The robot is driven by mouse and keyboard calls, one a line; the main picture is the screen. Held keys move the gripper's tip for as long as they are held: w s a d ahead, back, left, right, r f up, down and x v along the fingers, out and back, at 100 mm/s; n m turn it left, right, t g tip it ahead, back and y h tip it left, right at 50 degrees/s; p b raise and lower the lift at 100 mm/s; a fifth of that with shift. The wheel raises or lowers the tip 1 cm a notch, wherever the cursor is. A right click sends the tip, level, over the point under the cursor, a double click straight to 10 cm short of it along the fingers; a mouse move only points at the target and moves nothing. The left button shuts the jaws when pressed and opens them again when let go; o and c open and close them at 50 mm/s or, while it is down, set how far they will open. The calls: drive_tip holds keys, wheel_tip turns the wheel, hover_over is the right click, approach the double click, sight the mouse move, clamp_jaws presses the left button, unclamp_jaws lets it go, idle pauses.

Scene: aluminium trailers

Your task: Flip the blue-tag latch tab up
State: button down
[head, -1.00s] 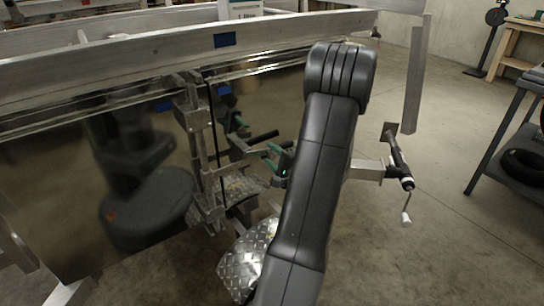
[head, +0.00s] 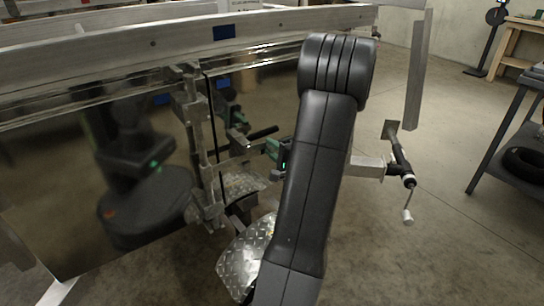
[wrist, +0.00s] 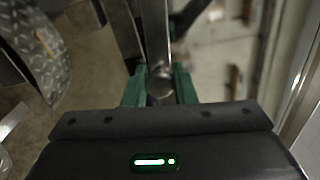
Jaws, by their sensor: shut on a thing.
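My gripper (head: 277,152) is beside the upright latch hardware on the trailer's shiny side, partly hidden behind my arm in the head view. In the wrist view its green fingers (wrist: 160,88) are closed on the rounded end of a metal bar. I take this bar for the latch tab (wrist: 160,70); no tag shows on it. The tab's exact tilt cannot be told.
A tread-plate step or fender (head: 246,258) lies below the gripper. A crank jack (head: 402,170) sticks out right of my arm. A dark shelf rack (head: 503,135) stands at the far right. Concrete floor is open between them.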

drive_tip(key=shift+r+n+b, duration=0.35)
drive_tip(key=shift+n+b, duration=0.65)
drive_tip(key=shift+b, duration=0.95)
drive_tip(key=shift+r+n+b, duration=0.3)
drive_tip(key=shift+r+b, duration=0.1)
drive_tip(key=shift+r, duration=0.05)
drive_tip(key=c, duration=1.2)
unclamp_jaws()
drive_tip(key=shift+c, duration=0.2)
drive_tip(key=p+v, duration=0.1)
drive_tip(key=v, duration=1.3)
drive_tip(key=shift+w+a, duration=0.1)
drive_tip(key=shift+w, duration=0.05)
